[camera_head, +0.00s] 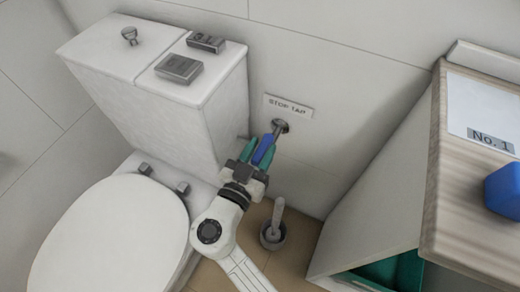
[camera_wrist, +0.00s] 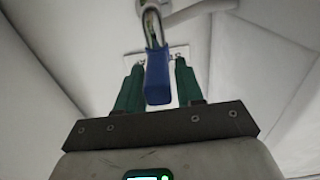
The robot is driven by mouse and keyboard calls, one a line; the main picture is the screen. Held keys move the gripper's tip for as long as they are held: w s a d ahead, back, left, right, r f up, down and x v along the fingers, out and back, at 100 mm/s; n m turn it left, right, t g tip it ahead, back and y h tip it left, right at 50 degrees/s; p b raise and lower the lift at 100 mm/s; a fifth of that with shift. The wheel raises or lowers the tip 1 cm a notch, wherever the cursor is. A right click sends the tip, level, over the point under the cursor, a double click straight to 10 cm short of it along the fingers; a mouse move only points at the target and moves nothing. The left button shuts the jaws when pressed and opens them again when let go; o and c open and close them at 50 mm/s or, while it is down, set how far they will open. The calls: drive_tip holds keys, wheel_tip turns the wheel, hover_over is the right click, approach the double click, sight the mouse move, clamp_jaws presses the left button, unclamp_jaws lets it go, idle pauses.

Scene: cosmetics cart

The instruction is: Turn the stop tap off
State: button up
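The toilet cistern (camera_head: 150,72) stands to the left, with two small dark boxes (camera_head: 179,68) on top. A toilet brush holder (camera_head: 273,235) is on the floor below. A wooden-topped cabinet (camera_head: 455,170) with a blue object (camera_head: 505,190) stands to the right.

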clamp_jaws()
